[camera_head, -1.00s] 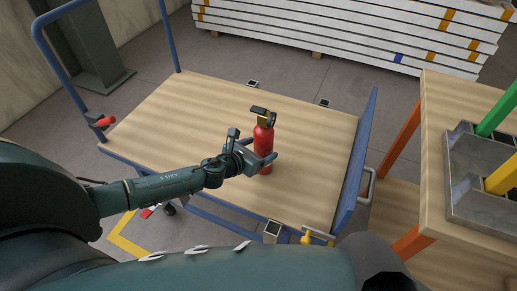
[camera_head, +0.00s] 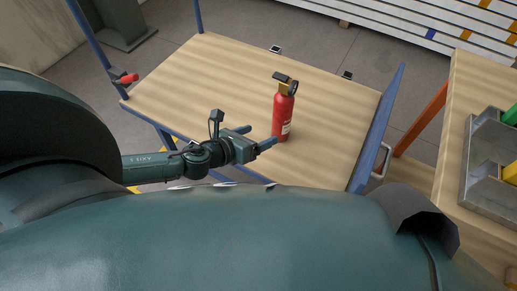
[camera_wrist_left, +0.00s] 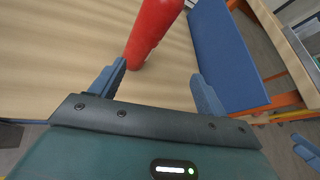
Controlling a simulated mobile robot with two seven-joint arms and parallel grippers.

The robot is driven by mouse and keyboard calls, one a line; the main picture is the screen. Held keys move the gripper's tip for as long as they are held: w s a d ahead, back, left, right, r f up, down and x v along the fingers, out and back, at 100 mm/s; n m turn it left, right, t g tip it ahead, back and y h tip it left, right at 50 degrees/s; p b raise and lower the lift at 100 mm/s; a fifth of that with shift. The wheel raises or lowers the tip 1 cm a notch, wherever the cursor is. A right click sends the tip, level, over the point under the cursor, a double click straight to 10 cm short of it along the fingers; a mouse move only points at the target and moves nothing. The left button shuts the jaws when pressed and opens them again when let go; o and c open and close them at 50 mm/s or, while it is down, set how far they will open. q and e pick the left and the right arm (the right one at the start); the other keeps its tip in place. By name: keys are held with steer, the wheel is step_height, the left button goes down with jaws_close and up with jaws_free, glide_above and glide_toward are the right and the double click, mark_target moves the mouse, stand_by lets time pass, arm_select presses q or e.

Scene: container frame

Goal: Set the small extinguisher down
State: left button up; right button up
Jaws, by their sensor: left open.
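The small red extinguisher (camera_head: 283,112), with a black and brass top, stands upright on the wooden deck of the cart (camera_head: 230,85). My left gripper (camera_head: 270,140) is open and empty, just in front of and to the left of the extinguisher's lower part. In the left wrist view, the red body (camera_wrist_left: 152,30) stands beyond the two spread fingers (camera_wrist_left: 158,85), apart from them, and its top is out of the picture.
A blue end panel (camera_head: 378,130) closes the cart's right side. A wooden table (camera_head: 455,130) with a grey metal bin (camera_head: 487,165) stands at the right. White stacked panels (camera_head: 400,25) lie behind. The deck left of the extinguisher is clear.

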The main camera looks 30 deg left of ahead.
arm_select(q)
steer(key=s+d+r+n, duration=0.1)
steer(key=s+d+n, duration=0.3)
steer(key=n, duration=1.3)
steer(key=s+d+r+n+g, duration=0.1)
steer(key=s+d+n, duration=0.4)
steer(key=n, duration=1.2)
steer(key=s, duration=0.3)
steer(key=shift+r, duration=0.25)
